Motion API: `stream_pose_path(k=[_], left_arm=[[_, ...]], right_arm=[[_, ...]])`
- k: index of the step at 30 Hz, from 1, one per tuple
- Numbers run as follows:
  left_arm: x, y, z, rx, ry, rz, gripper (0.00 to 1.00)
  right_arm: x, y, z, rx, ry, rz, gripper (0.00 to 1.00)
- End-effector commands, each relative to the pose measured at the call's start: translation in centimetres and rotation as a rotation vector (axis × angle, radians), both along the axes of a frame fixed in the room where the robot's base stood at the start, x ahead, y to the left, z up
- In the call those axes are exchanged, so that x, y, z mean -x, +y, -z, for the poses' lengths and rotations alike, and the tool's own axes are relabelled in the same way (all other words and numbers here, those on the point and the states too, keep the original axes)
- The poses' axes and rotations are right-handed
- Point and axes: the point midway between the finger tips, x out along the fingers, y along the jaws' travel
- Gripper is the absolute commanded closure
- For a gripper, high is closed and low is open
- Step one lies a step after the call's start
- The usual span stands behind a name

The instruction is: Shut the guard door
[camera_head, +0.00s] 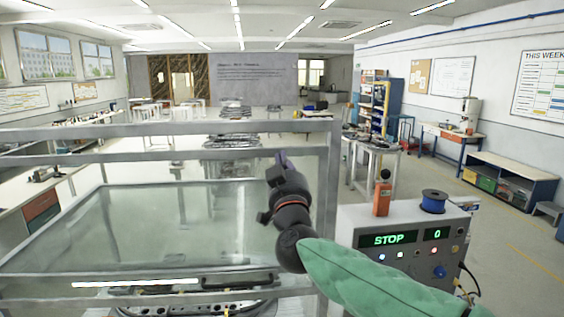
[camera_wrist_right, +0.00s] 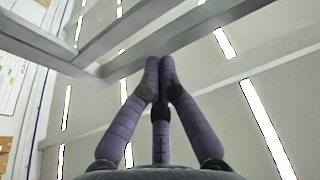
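The guard door appears as a clear panel (camera_head: 150,222) in a grey metal frame (camera_head: 328,190) on the left of the head view. A dark bar handle (camera_head: 238,281) shows low near its right end. How far the door stands open I cannot tell. My right gripper (camera_head: 281,158) is upright in front of the frame's right part, fingers pointing up. In the right wrist view its purple fingers (camera_wrist_right: 159,72) meet at the tips with nothing between them, and metal rails pass beyond them. My left gripper is not in view.
A grey control box (camera_head: 405,262) stands right of the frame, with a green STOP display, lit buttons, an orange device (camera_head: 382,197) and a blue spool (camera_head: 433,201) on top. Dark track parts (camera_head: 190,302) lie below the panel. Open floor lies further right.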

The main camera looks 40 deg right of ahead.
Motion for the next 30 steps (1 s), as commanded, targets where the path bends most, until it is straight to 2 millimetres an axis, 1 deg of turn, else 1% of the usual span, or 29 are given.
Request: stream_pose_path(k=[1, 6, 12, 18, 30], left_arm=[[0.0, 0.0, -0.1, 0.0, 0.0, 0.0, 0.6], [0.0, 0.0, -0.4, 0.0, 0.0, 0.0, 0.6], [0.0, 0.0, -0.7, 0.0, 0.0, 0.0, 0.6], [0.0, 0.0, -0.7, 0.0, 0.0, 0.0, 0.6], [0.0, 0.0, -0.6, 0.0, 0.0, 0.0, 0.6]], right_arm=[[-0.8, -0.6, -0.3, 0.0, 0.002, 0.003, 1.0], [-3.0, -2.0, -1.2, 0.0, 0.003, 0.001, 1.0], [-4.8, -3.2, -2.0, -0.001, 0.002, -0.001, 1.0], [-5.5, -3.7, -2.3, 0.0, 0.001, -0.001, 1.0], [-5.6, -3.7, -2.1, 0.0, 0.001, -0.001, 1.0]])
